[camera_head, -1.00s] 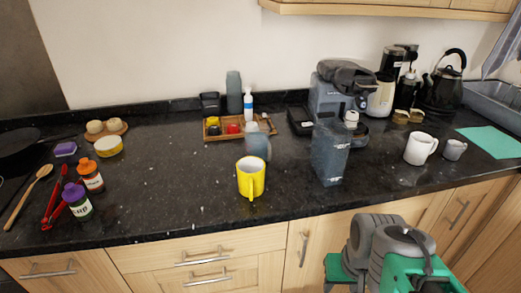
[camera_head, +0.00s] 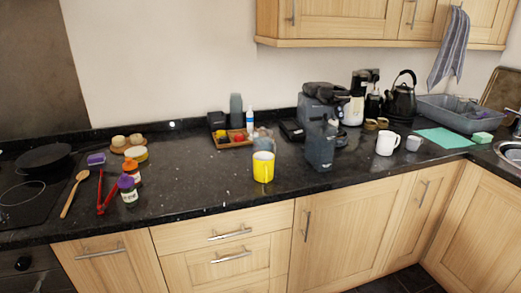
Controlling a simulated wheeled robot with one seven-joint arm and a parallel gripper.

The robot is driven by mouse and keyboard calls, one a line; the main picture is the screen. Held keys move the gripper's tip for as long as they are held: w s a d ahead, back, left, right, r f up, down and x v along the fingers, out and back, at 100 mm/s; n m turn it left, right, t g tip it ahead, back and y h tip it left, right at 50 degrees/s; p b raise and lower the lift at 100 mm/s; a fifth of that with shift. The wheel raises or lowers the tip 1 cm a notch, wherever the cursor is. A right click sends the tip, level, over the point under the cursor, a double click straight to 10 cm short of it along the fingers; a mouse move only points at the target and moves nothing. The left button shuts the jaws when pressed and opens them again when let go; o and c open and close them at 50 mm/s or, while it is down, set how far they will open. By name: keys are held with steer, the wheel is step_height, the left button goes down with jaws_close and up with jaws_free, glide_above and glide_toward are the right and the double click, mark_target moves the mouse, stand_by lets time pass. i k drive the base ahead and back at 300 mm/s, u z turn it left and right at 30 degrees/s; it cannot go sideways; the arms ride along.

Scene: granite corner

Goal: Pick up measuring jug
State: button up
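No vessel in view shows readable measuring marks, so I cannot tell for sure which is the measuring jug. A greyish, see-through jug-like vessel (camera_head: 264,138) stands mid-counter, its lower part hidden by a yellow mug (camera_head: 263,167). A taller dark, see-through container (camera_head: 320,145) stands upright to their right. A small grey cup or jug (camera_head: 413,143) stands right of a white mug (camera_head: 387,144). My gripper is not in view.
A wooden tray (camera_head: 239,145) with small items is behind the yellow mug. A coffee machine (camera_head: 322,98) and black kettle (camera_head: 401,97) stand at the back. Counter front is mostly clear; wall cupboards overhang right.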

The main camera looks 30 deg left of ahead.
mark_target(263, 140)
steer(key=u, duration=0.7)
steer(key=i, duration=0.65)
steer(key=u, duration=0.7)
